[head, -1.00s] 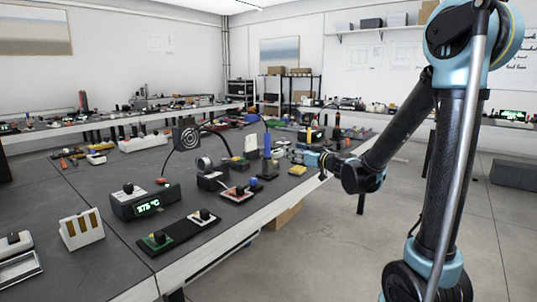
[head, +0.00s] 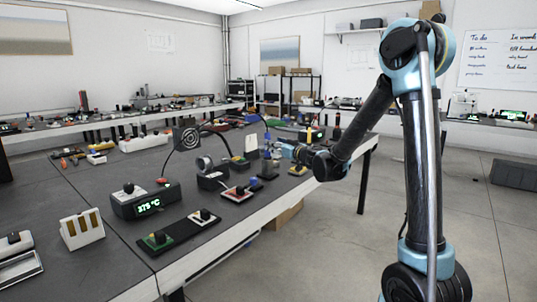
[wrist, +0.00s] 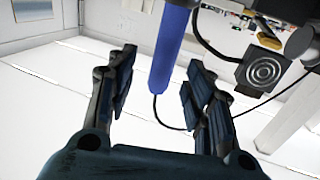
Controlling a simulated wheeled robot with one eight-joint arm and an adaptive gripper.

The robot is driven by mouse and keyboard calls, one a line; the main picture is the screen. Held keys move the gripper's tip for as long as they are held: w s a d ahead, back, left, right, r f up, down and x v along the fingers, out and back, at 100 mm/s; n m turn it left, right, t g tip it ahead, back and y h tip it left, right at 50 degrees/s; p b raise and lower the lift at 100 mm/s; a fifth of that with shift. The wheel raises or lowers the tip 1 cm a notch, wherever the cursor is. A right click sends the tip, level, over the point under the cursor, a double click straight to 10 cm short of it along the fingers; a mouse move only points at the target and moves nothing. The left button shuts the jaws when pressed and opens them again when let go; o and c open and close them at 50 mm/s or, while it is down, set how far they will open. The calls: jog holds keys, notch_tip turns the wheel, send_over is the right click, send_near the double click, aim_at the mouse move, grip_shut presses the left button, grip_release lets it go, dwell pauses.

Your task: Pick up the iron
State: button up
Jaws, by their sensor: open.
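The iron (wrist: 172,45) has a blue handle with a dark cable and stands upright at the table's right side in the head view (head: 267,136). In the wrist view its handle appears between the two fingers of my gripper (wrist: 160,72), nearer the right finger. My gripper is open and holds nothing. In the head view my gripper (head: 274,152) reaches in from the right at the iron and hides part of it. I cannot tell whether a finger touches the handle.
A station with a green display (head: 146,203) stands on the long dark table. A round-patterned fan box (head: 187,136), a tape dispenser (head: 210,173) and small switch boards (head: 241,191) stand around the iron.

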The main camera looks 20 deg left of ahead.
aim_at(268, 157)
jog(key=shift+s+x, duration=0.2)
jog(key=shift+x, duration=2.5)
jog(key=shift+a, duration=0.1)
jog(key=c, duration=1.1)
